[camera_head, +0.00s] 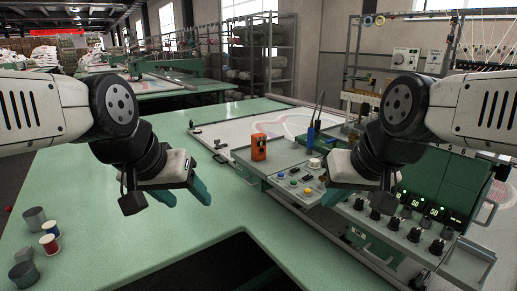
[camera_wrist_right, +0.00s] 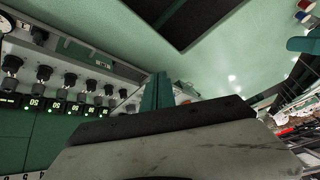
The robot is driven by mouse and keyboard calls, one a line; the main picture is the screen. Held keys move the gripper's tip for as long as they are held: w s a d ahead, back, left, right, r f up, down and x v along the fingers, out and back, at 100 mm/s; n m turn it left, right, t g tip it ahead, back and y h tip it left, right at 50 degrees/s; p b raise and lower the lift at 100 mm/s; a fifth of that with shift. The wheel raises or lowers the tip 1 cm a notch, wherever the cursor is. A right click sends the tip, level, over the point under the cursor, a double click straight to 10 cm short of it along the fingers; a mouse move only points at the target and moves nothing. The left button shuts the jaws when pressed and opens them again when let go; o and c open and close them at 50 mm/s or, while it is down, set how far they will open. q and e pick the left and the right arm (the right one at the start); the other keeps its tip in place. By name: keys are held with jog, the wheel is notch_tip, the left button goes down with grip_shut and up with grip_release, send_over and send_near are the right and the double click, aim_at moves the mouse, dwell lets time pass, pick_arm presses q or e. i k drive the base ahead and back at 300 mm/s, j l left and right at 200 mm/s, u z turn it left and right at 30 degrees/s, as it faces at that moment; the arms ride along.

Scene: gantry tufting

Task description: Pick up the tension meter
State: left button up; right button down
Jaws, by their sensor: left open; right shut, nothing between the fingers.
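An orange handheld device (camera_head: 259,147), which looks like the tension meter, stands upright on the grey control panel (camera_head: 283,160) in the middle of the head view. My left gripper (camera_head: 185,193) is open and empty above the green table, to the left of the device and nearer to me. My right gripper (camera_head: 332,196) is shut and empty over the right part of the machine, to the right of the device and nearer. In the right wrist view its teal fingers (camera_wrist_right: 157,92) are together, and the orange device is not visible there.
A knob panel (camera_head: 402,222) with green displays lies under my right arm.

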aim_at(257, 140)
jog(key=i+j, duration=0.8)
jog(key=j, duration=0.15)
jog(key=l+z, duration=0.05)
